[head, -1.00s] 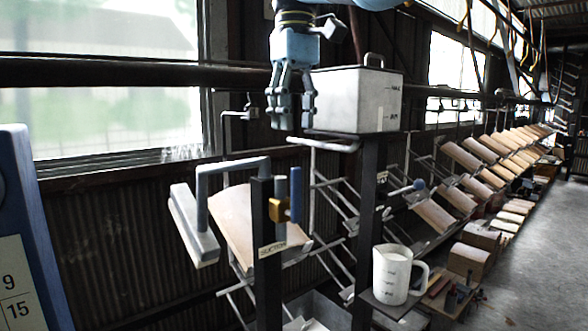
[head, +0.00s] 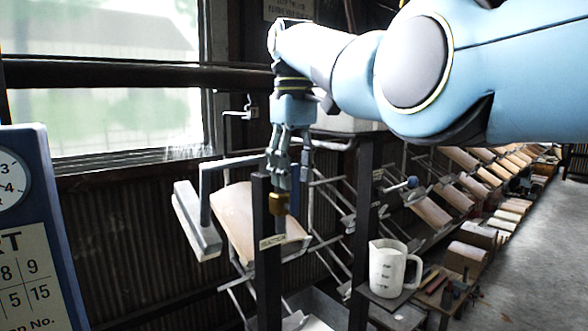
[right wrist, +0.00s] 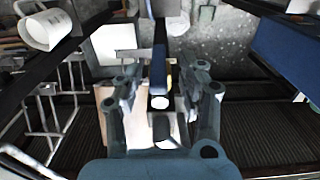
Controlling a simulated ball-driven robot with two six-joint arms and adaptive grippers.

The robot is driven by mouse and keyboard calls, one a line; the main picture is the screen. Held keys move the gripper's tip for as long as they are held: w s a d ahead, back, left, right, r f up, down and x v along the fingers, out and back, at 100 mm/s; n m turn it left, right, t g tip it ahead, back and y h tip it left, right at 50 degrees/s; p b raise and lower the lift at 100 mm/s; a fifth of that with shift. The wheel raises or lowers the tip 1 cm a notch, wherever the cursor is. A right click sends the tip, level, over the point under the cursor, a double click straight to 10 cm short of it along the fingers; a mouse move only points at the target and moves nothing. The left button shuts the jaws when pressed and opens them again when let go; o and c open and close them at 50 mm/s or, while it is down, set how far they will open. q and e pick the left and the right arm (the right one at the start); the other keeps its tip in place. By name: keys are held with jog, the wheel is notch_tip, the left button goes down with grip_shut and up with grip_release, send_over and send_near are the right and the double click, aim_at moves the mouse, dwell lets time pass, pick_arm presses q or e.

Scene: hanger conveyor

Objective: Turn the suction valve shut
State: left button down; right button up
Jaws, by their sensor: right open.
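The suction valve has a brass body (head: 279,204) on a dark post with a tag reading SUCTION (head: 272,241). Its blue lever (head: 295,188) stands upright, partly hidden behind my fingers in the head view. My right gripper (head: 288,178) points down at the valve, fingers apart. In the right wrist view the blue lever (right wrist: 159,68) lies between the two open fingers of the right gripper (right wrist: 165,90), with a bit of brass (right wrist: 169,77) beside it. I cannot tell whether a finger touches the lever. My left gripper is out of view.
A grey pipe (head: 205,185) with a flat head stands left of the valve post. A white measuring jug (head: 388,268) sits on a small shelf to the right. A metal tank, mostly behind my arm, is beyond. A blue board (head: 50,220) fills the left edge.

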jog(key=shift+w+d+f, duration=0.1)
jog(key=shift+w, duration=0.1)
jog(key=c, duration=0.3)
jog(key=shift+s, duration=0.1)
jog(key=c, duration=0.5)
grip_shut()
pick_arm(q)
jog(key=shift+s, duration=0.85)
pick_arm(e)
jog(key=shift+w+d+g+y, duration=0.3)
jog(key=shift+w+g+y, duration=0.1)
jog(key=shift+y, duration=0.2)
